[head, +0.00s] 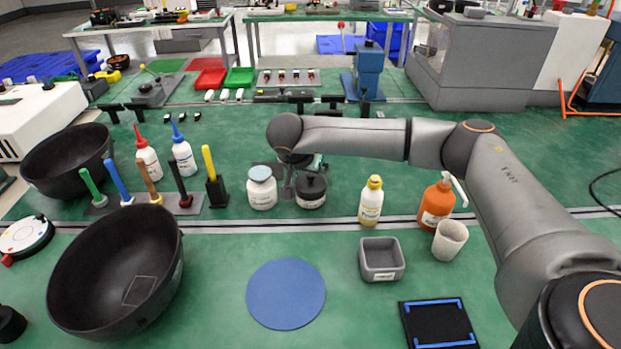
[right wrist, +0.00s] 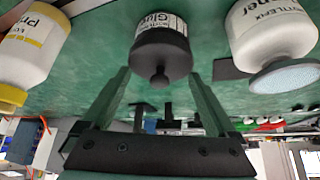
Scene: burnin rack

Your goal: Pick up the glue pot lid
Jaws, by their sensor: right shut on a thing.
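The glue pot (head: 311,200) is a small jar with a white label, standing on the green bench right of a white bottle with a pale blue top. Its black lid (head: 313,183) has a small round knob, which faces me in the right wrist view (right wrist: 160,66). The lid appears on or very close to the pot; I cannot tell if there is a gap. My left gripper is not in view.
The white bottle (head: 262,192) stands close on the left. A yellow-capped bottle (head: 370,204), an orange bottle (head: 436,205) and a grey square bin (head: 381,273) stand to the right. A blue round mat (head: 286,294) lies empty in front, beside a black bowl (head: 90,285).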

